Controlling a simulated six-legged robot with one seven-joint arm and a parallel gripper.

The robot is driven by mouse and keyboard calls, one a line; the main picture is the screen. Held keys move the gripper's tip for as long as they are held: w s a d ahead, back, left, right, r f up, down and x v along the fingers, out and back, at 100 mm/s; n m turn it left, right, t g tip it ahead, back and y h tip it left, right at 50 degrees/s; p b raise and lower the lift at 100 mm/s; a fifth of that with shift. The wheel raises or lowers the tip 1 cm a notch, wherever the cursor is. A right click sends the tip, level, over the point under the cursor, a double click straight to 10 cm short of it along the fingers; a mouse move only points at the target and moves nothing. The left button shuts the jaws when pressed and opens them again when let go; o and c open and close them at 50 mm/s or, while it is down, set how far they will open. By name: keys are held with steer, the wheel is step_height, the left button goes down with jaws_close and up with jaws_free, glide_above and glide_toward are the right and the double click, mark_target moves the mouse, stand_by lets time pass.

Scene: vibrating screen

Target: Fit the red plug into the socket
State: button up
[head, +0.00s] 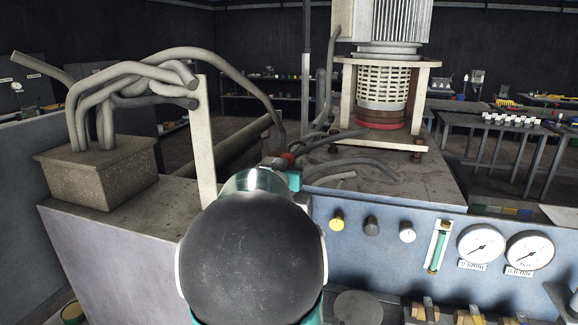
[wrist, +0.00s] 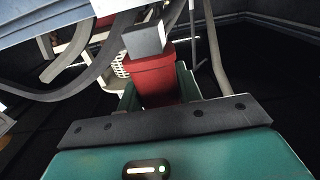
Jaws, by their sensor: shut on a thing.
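The red plug (wrist: 153,82) shows large in the wrist view, between the teal fingers of my gripper (wrist: 158,90). My gripper is shut on it. A grey block-shaped part (wrist: 144,38) shows at the plug's far end; I cannot tell whether it belongs to the plug. In the head view a small bit of the red plug (head: 288,157) shows just beyond my arm, over the near left edge of the machine deck. My own arm hides most of the gripper there. I cannot make out the socket in either view.
A motor on a framed stand (head: 383,95) rises from the deck (head: 400,170), with loose grey hoses beside it. A post (head: 205,145) holding bundled hoses stands left of my arm. Knobs and gauges (head: 480,244) line the blue front panel. Tables stand at the far right.

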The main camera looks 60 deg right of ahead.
steer(key=shift+f, duration=1.5)
steer(key=o, duration=1.1)
steer(key=shift+a, duration=0.1)
steer(key=a, duration=0.4)
steer(key=s+a, duration=0.1)
steer(key=a, duration=0.4)
steer(key=s+a, duration=0.1)
steer(key=a, duration=0.3)
steer(key=shift+s+a+f, duration=0.1)
steer(key=shift+a, duration=0.15)
